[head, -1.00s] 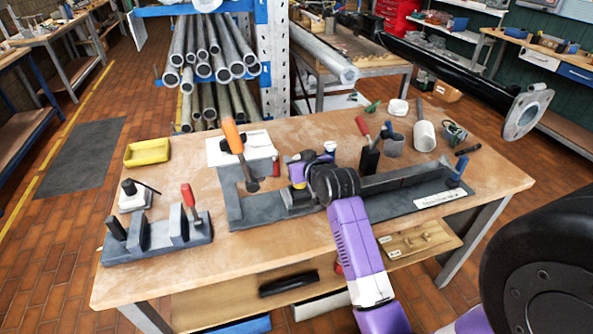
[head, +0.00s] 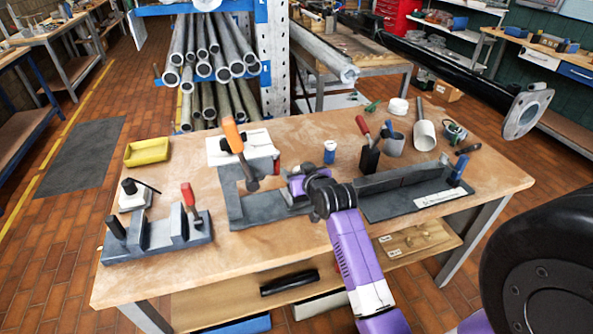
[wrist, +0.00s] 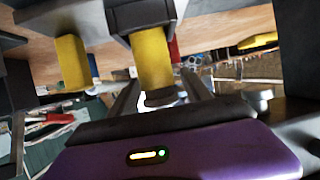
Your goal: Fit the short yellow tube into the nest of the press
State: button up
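In the wrist view a short yellow tube (wrist: 154,58) stands centred in front of my gripper (wrist: 160,85). Its far end meets a dark block (wrist: 140,14); I cannot tell how deep it sits. My grey fingers lie on either side of the tube's near end; whether they touch it is unclear. My wrist hides the tube there. I cannot tell for certain which fixture part is the press nest.
A second yellow piece (wrist: 72,63) is beside the tube. An orange-handled tool (head: 234,136) stands left of my gripper. A grey fixture with a red handle (head: 188,194) stands further left, with a yellow bin (head: 147,151) behind.

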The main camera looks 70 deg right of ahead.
jog(key=shift+r, duration=0.2)
jog(key=v, duration=1.2)
jog(key=s+a+f+n+t+y, duration=0.1)
jog(key=a+f+n+t+y, duration=0.15)
jog(key=a, duration=0.85)
jog(key=s+a+f+n+t+y, duration=0.1)
jog(key=s+a+f+n+y, duration=0.15)
jog(key=a, duration=0.85)
jog(key=s+a+r+n+t+y, duration=0.1)
jog(key=s+a+r+n+y, duration=0.1)
jog(key=s+a, duration=0.4)
jog(key=s+a+r+n+y, duration=0.2)
jog(key=s+a, duration=0.3)
jog(key=a, duration=0.3)
jog(key=shift+s+r+t+y+b, duration=0.3)
jog(key=shift+s+r+t+b, duration=0.05)
jog(key=shift+b, duration=0.05)
